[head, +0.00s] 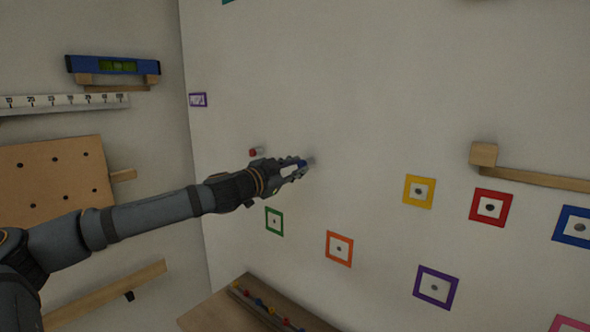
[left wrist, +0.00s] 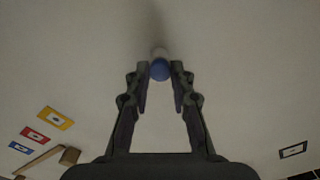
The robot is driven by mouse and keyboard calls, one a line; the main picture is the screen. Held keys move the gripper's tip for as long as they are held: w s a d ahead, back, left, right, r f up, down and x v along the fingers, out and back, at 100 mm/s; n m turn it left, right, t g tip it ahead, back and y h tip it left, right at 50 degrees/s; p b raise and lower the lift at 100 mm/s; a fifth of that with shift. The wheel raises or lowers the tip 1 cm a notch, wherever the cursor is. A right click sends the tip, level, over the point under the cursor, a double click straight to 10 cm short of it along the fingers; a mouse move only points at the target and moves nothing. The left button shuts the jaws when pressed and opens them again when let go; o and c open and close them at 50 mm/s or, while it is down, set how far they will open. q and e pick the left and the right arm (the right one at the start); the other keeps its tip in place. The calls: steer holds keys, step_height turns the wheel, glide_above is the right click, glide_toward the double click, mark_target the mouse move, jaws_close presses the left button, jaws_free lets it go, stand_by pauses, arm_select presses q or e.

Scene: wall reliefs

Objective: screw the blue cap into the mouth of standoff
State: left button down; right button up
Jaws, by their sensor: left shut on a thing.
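The blue cap (head: 302,163) is between the fingertips of my left gripper (head: 297,168), which is shut on it. In the left wrist view the blue cap (left wrist: 160,71) shows as a round blue end between the two fingertips (left wrist: 160,73). The pale grey standoff (head: 311,161) sticks out from the white wall just beyond the cap. It also shows in the left wrist view (left wrist: 159,53), in line behind the cap. The cap is at or against its mouth; I cannot tell how far in it sits. My right gripper is not in view.
A red-capped standoff (head: 255,152) is on the wall left of my gripper. Coloured square frames, such as the yellow one (head: 419,192), lie to the right and below. A wooden ledge (head: 235,290) with several small coloured pieces is below. The wall around the standoff is clear.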

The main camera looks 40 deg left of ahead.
arm_select(q)
steer(key=shift+r+m, duration=0.1)
steer(key=shift+m, duration=0.6)
steer(key=m, duration=0.2)
steer(key=m+b, duration=0.1)
steer(key=m, duration=0.1)
steer(key=shift+a+f, duration=0.1)
steer(key=shift+f, duration=0.1)
steer(key=shift+r+m, duration=0.15)
steer(key=shift+m, duration=0.45)
